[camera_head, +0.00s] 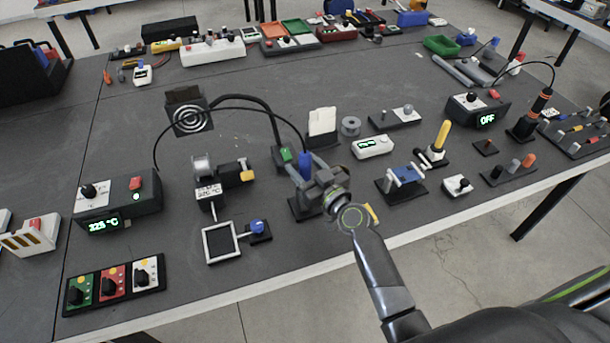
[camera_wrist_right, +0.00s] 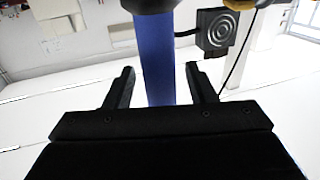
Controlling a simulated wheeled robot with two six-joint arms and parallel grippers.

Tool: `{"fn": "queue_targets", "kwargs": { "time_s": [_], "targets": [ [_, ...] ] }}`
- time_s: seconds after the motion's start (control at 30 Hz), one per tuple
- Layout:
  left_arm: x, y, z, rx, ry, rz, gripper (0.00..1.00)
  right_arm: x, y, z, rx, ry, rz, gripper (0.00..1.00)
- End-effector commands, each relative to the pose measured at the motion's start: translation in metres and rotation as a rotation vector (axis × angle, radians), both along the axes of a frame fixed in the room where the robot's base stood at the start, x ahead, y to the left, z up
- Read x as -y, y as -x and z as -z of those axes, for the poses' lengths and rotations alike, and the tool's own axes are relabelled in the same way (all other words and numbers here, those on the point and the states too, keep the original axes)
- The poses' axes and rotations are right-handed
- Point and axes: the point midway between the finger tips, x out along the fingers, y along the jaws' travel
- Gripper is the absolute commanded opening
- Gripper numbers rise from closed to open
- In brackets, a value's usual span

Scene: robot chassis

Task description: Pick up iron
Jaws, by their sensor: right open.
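The iron (camera_head: 305,165) shows a blue handle, upright in its stand, with a black cable arching from it towards the back left. It also shows as a blue shaft in the right wrist view (camera_wrist_right: 157,60). My right gripper (camera_head: 318,180) is at the iron, and its arm comes in from the lower right. In the right wrist view my open right gripper (camera_wrist_right: 161,84) has one finger on each side of the blue shaft, with gaps visible on both sides. The iron's lower part and most of the stand are hidden by my gripper. My left gripper is not in view.
A fume fan (camera_head: 190,115) stands behind left of the iron. A station (camera_head: 117,203) with a green display is at the left.

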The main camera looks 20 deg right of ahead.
Motion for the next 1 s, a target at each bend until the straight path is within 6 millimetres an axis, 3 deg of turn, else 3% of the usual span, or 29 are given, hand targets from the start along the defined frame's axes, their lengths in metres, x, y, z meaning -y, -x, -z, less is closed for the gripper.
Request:
{"fn": "queue_targets", "kwargs": {
  "time_s": [0.13, 0.47, 0.77, 1.0],
  "targets": [
    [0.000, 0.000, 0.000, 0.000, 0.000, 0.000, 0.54, 0.000, 0.000, 0.000, 0.001, -0.001, 0.000, 0.49],
    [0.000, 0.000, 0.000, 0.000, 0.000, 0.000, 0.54, 0.000, 0.000, 0.000, 0.001, -0.001, 0.000, 0.06],
    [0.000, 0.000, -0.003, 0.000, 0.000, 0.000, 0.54, 0.000, 0.000, -0.007, 0.003, -0.002, -0.001, 0.06],
    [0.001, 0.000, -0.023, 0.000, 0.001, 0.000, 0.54, 0.000, 0.000, -0.045, 0.006, 0.000, -0.001, 0.06]
  ]
}}
